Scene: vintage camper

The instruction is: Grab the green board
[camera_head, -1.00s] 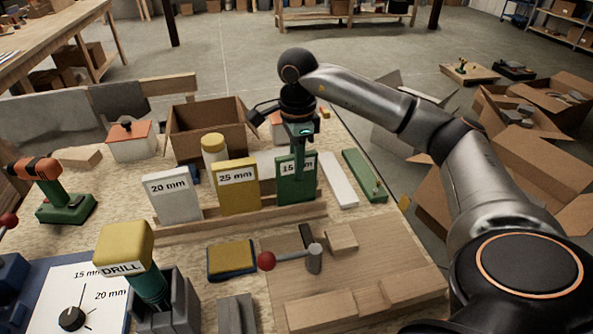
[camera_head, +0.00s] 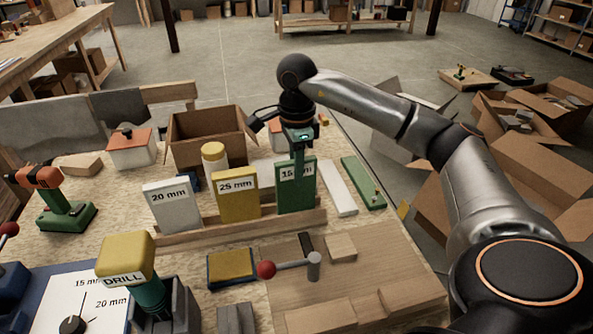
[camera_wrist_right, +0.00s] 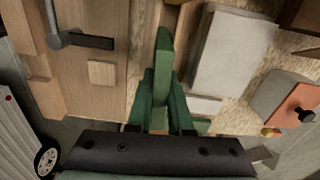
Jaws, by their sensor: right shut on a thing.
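The green board (camera_head: 294,199) stands upright at the right end of a wooden rack (camera_head: 240,229). Its label starts with 15; the rest is hidden behind my gripper. My right gripper (camera_head: 297,168) comes down from above and is shut on the board's upper part. In the right wrist view, the green board (camera_wrist_right: 164,55) shows between the fingers of the right gripper (camera_wrist_right: 160,92). A yellow board (camera_head: 238,204) marked 25 mm and a white board (camera_head: 171,211) marked 20 mm stand to its left. My left gripper is out of view.
A flat green strip (camera_head: 362,183) and a white strip (camera_head: 337,188) lie right of the rack. An open cardboard box (camera_head: 210,140) and a yellow-capped jar (camera_head: 214,160) stand behind. A red-knobbed lever (camera_head: 290,268) is in front.

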